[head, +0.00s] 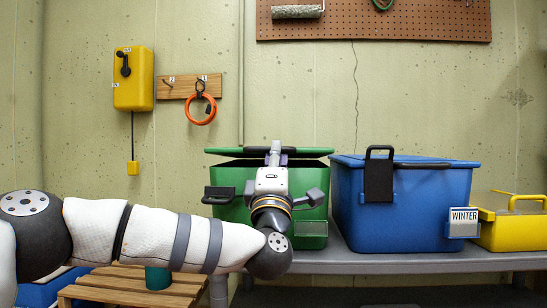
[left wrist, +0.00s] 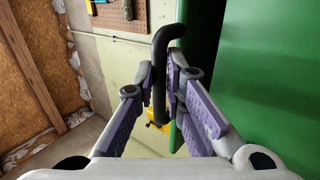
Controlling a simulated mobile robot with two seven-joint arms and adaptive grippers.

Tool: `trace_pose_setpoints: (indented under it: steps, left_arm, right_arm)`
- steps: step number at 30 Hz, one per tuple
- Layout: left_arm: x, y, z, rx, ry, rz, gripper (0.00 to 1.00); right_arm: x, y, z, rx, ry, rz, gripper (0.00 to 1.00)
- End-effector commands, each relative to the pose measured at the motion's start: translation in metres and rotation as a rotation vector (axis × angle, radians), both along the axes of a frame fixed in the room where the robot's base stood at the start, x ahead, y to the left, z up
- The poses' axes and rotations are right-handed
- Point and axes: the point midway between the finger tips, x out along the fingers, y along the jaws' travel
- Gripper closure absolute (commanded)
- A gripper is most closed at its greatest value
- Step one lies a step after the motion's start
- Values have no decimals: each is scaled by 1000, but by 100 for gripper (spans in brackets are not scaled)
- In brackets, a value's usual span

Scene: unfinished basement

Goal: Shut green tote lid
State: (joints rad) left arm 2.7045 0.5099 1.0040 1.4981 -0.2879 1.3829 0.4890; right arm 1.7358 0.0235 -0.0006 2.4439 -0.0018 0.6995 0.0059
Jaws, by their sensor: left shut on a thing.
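The green tote (head: 316,205) stands on the grey shelf. Its green lid (head: 222,152) is raised a little, with a dark gap between lid and rim. My left gripper (head: 277,157) is at the middle of the tote's front, by the lid edge, and hides part of both. In the left wrist view, its purple-padded fingers (left wrist: 165,95) are shut on a black handle (left wrist: 162,55), beside a large green surface (left wrist: 270,70). The handle's attachment is not clear. A black latch (head: 218,196) sticks out at the tote's front left. My right gripper is not in view.
A blue tote (head: 400,215) labelled WINTER stands close on the right, its black latch (head: 379,175) upright. A yellow box (head: 508,232) is beyond it. The grey shelf (head: 400,262) has a narrow free front strip. A wooden pallet (head: 125,287) is below left.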

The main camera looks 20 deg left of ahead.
Motion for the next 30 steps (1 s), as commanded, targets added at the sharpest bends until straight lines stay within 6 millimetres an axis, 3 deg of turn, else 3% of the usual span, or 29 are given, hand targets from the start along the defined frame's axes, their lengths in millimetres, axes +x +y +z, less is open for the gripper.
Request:
trace_pose_setpoints:
  steps: [8,9,10,20,23,30]
  left_arm:
    - [-1,-1,4,-2,-8,-3,100]
    - [-1,-1,4,-2,-8,-3,85]
    - [-1,-1,4,-1,-8,-2,80]
    - [-3,-2,0,0,-4,-2,80]
    - [-16,-7,-10,1,-2,-6,80]
    - [-66,-23,-48,0,-1,-6,80]
  right_arm:
    - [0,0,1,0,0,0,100]
    - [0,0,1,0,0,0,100]
    - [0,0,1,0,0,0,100]
    - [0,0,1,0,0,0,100]
    - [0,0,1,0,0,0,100]
    - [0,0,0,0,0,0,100]
